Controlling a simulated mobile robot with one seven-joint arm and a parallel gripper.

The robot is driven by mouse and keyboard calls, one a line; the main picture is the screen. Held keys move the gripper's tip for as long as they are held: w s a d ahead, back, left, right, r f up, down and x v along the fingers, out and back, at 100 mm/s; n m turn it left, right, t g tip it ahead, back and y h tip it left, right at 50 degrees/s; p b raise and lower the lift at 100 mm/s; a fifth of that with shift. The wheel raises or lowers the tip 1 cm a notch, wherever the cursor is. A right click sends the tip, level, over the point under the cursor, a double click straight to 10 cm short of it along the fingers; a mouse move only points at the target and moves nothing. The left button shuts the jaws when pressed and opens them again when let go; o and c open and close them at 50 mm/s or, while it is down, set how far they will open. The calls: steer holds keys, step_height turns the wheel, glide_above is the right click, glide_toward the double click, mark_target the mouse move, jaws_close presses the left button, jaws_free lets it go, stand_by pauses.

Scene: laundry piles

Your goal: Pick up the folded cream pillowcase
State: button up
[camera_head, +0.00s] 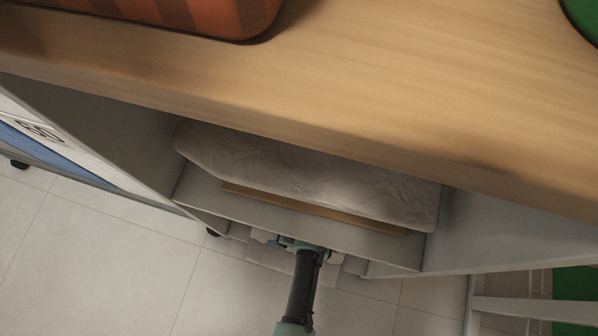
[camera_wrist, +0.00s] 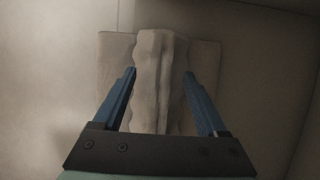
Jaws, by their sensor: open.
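A folded, pale cream-grey cloth (camera_wrist: 150,48), which looks like the pillowcase, lies between my fingers in the wrist view, with lengthwise folds and wavy edges. My gripper (camera_wrist: 160,74) is open, with one blue finger on each side of this cloth. I cannot tell whether the fingers touch it. A flat, pale square piece (camera_wrist: 206,56) lies beneath the cloth. In the head view my gripper (camera_head: 292,243) is just below the front edge of a shelf, with pale flat pieces (camera_head: 285,262) around it. The cloth between the fingers is not clearly visible there.
A large, pale, crumpled cloth bundle (camera_head: 310,180) lies on the shelf under a wooden tabletop (camera_head: 400,90). A tan strip (camera_head: 310,208) runs along its front. Cabinet walls flank it. An orange-brown container (camera_head: 190,15) stands on the tabletop. Tiled floor (camera_head: 110,240) is open at the left.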

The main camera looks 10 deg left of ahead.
steer(key=shift+f+b, duration=0.35)
steer(key=shift+f, duration=0.25)
steer(key=shift+r, duration=0.1)
jaws_close()
